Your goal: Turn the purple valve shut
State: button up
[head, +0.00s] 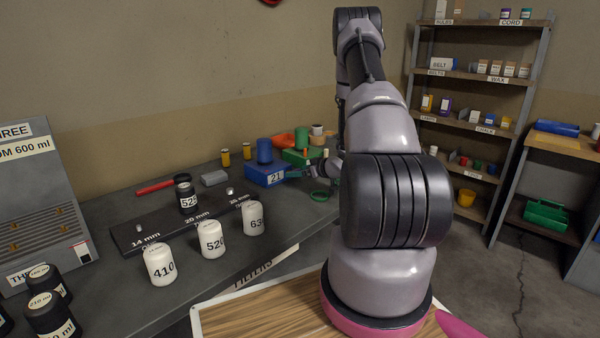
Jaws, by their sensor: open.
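I cannot make out a purple valve anywhere in the head view. My arm rises through the middle of the picture and covers part of the bench behind it. My gripper (312,170) shows small and partly hidden at the left edge of the arm, low over the far right end of the bench. It is open and close to a blue box marked 21 (265,174). A green ring (320,197) lies on the bench just below it in the picture. I cannot tell whether the gripper touches anything.
The dark bench (110,203) holds a black strip with size labels, white jars (212,240), a black jar (187,194) and a red bar (155,187). A grey panel (40,210) stands at left. Shelves (470,75) stand at the back right. Open floor (475,260) shows at right.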

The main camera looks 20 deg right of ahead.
jog(key=c, duration=1.4)
jog(key=shift+o, duration=0.2)
jog(key=shift+s+a+r+n+t+h, duration=0.15)
jog(key=shift+n+h, duration=0.2)
jog(key=shift+n, duration=0.25)
jog(key=shift+w+a+r+n+t+h, duration=0.15)
jog(key=shift+n+h, duration=0.2)
jog(key=shift+n, duration=0.25)
jog(key=n, duration=0.1)
jog(key=n+h, duration=0.1)
jog(key=n+t+h, duration=0.1)
jog(key=shift+s+a, duration=0.3)
jog(key=shift+a, duration=0.1)
jog(key=n, duration=0.1)
jog(key=a+n+t+h, duration=0.1)
jog(key=n, duration=0.1)
jog(key=shift+s+n+t, duration=0.15)
jog(key=shift+n+t, duration=0.15)
jog(key=shift+s+a+f+n+t+h, duration=0.15)
jog(key=shift+n+t, duration=0.1)
jog(key=shift+n, duration=0.25)
jog(key=shift+w+r+n+t+h, duration=0.1)
jog(key=shift+n+t, duration=0.1)
jog(key=shift+n, duration=0.3)
jog(key=shift+s+a+f+n+t+h, duration=0.15)
jog(key=shift+n+t, duration=0.1)
jog(key=shift+n, duration=0.25)
jog(key=shift+r, duration=0.1)
